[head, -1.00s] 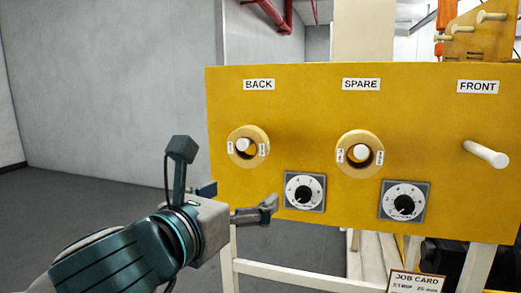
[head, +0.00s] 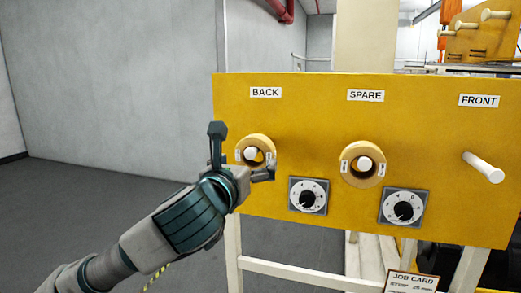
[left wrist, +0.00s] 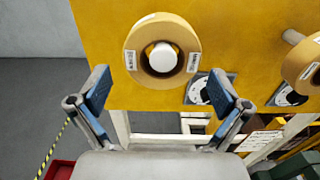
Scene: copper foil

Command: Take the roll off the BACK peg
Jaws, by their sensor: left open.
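The roll on the BACK peg (head: 257,139) is a tan ring with small white labels, hanging around a white peg under the BACK sign (head: 265,92). It also shows in the left wrist view (left wrist: 187,26), with the white peg end (left wrist: 163,57) inside its hole. My left gripper (head: 243,173) is at the lower part of this roll in the head view and covers some of it. In the left wrist view the open, empty fingers (left wrist: 160,98) stand apart below the roll. My right gripper is not in view.
A similar roll (head: 348,178) hangs on the SPARE peg. The FRONT peg (head: 484,168) is bare. Two dials (head: 308,196) (head: 403,207) sit low on the yellow panel (head: 430,130). A job card (head: 411,284) stands at lower right. The floor at left is clear.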

